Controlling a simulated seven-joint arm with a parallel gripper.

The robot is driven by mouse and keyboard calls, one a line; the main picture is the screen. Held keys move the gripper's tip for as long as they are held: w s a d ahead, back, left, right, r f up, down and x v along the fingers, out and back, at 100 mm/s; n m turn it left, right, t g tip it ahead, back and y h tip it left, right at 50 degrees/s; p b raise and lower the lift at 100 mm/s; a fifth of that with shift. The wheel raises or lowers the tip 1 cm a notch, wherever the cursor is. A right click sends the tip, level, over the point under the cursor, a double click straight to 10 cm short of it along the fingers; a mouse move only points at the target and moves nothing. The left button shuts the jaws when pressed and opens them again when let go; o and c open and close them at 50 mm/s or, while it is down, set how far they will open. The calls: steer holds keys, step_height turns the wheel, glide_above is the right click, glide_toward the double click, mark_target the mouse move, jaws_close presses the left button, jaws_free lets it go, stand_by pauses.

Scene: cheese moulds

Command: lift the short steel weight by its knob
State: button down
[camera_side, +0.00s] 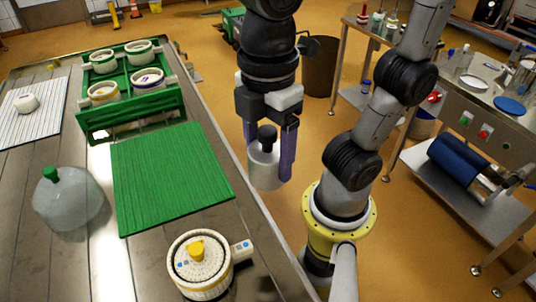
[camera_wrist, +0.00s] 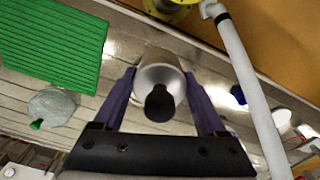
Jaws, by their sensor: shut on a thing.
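The steel weight, a pale cylinder (camera_side: 264,170) with a black knob (camera_side: 267,138) on top, hangs upright between the purple fingers of my gripper (camera_side: 268,176). In the wrist view the weight (camera_wrist: 158,77) sits between the fingertips (camera_wrist: 160,72). The fingers are shut on the sides of its body, and the black knob (camera_wrist: 160,103) stands between them, apparently untouched. The weight is in the air, clear of the table top. No other steel weight is clearly seen, so I cannot compare its height.
A green mat (camera_side: 168,175) lies on the steel table. A green crate (camera_side: 135,119) with several white moulds stands behind it. A clear jug (camera_side: 68,205) is at the left, and a white mould (camera_side: 201,268) with a yellow knob is at the front. A white ribbed mat (camera_side: 40,122) lies far left.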

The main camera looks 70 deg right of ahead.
mark_target(268, 129)
steer(key=shift+r, duration=3.4)
